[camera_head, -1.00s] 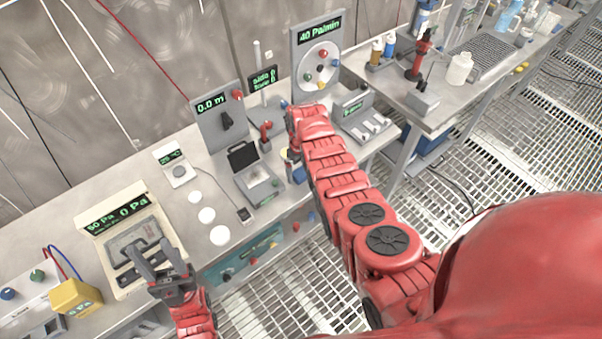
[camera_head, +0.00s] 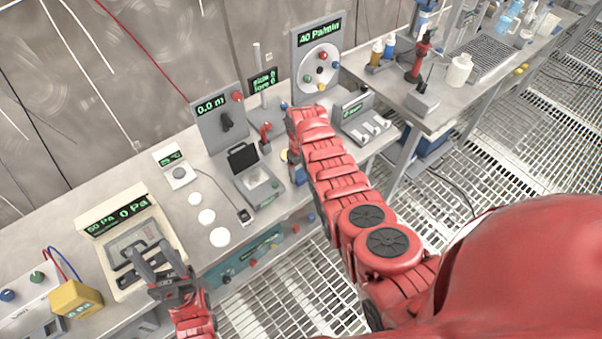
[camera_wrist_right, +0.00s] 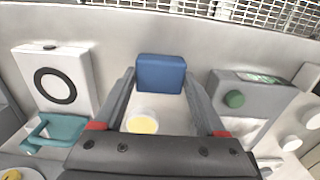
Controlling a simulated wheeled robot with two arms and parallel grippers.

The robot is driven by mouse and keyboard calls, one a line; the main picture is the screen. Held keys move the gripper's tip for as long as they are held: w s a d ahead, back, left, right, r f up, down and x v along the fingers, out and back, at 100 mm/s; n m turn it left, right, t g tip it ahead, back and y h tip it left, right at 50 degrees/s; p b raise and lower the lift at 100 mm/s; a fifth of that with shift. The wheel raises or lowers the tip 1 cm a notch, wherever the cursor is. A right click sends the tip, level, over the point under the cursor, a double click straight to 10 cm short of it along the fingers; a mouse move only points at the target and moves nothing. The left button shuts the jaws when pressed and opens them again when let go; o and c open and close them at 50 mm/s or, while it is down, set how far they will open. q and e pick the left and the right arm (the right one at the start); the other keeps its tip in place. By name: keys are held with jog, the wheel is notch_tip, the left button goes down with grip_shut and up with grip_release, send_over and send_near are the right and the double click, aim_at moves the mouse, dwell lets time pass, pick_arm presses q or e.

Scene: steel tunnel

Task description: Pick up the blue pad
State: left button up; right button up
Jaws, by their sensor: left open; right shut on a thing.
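The blue pad (camera_wrist_right: 160,73) is a small rounded block. In the right wrist view it sits upright between the fingertips of my right gripper (camera_wrist_right: 159,80), which is shut on it. I cannot tell whether it touches the bench below. In the head view my red right arm hides most of that gripper, at the bench's front edge.
In the right wrist view a white block with a black ring (camera_wrist_right: 55,85) and a teal handle (camera_wrist_right: 55,131) are left of the pad. A grey box with a green knob (camera_wrist_right: 234,99) is right. A yellow-centred disc (camera_wrist_right: 142,125) lies nearer. Flat white discs (camera_head: 207,216) lie mid-bench.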

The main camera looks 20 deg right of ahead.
aim_at(301, 173)
jog(key=shift+r, duration=0.15)
jog(key=shift+r+b, duration=0.35)
jog(key=shift+r, duration=0.1)
notch_tip(301, 173, up, 2)
jog(key=shift+r+b, duration=0.1)
jog(key=shift+b, duration=0.65)
jog(key=s, duration=0.2)
jog(key=s+a, duration=0.1)
jog(key=shift+s+r+p, duration=0.2)
jog(key=shift+r+p, duration=0.15)
jog(key=shift+r, duration=0.05)
jog(key=s+a+p, duration=0.3)
jog(key=s+p, duration=0.6)
jog(key=s, duration=0.3)
jog(key=shift+a+r, duration=0.2)
jog(key=shift+r, duration=0.2)
